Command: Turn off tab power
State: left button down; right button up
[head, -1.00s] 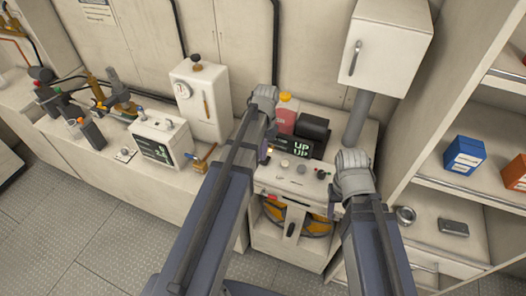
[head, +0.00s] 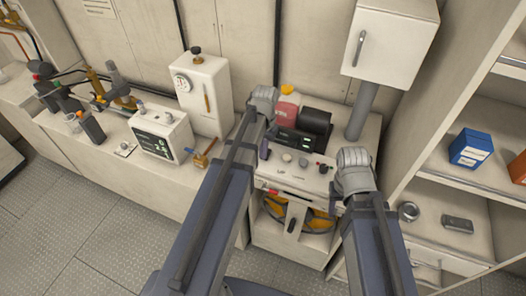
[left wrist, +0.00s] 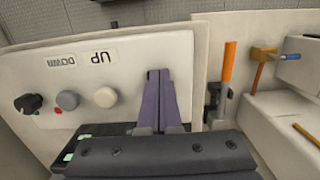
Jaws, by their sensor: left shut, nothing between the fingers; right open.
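The tab control panel (head: 292,177) is a pale box top with UP and DOWN labels, which show upside down in the left wrist view (left wrist: 80,58). It carries a grey round button (left wrist: 68,100), a paler round button (left wrist: 104,96) and a black knob (left wrist: 28,103) beside a red dot. A dark display (head: 297,140) stands behind the buttons; its text is not legible now. My left gripper (head: 264,150) is shut and empty beside the paler button, apart from the black knob. My right gripper (head: 333,200) is open near the panel's right front corner; its fingers are mostly hidden.
Red bottle (head: 286,110) and black box (head: 314,120) stand behind the display. A white wall cabinet (head: 392,40) hangs above right. Left are a monitor (head: 160,135) and an orange-handled lever (left wrist: 228,62). Shelves with a blue box (head: 470,149) stand right.

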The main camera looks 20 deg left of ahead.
pick_arm(q)
jog(key=shift+w+r+p, duration=0.3)
jog(key=shift+w, duration=0.4)
notch_tip(320, 180, up, 14)
jog(key=s+p, duration=0.2)
jog(key=p, duration=1.2)
jog(key=shift+f, duration=0.1)
jog(key=s+d+f+m+b, duration=0.1)
jog(key=s+d+f+b, duration=0.5)
jog(key=d+f+b, duration=0.2)
jog(key=s+d+f+m+y+b, duration=0.1)
jog(key=s+d+f+m+b, duration=0.1)
jog(key=s+d+f+b, duration=0.4)
notch_tip(320, 180, down, 5)
jog(key=d+b, duration=0.2)
jog(key=b, duration=0.3)
jog(key=shift+s+d+f+t+b, duration=0.2)
jog(key=shift+t+b, duration=0.1)
jog(key=shift+t, duration=0.1)
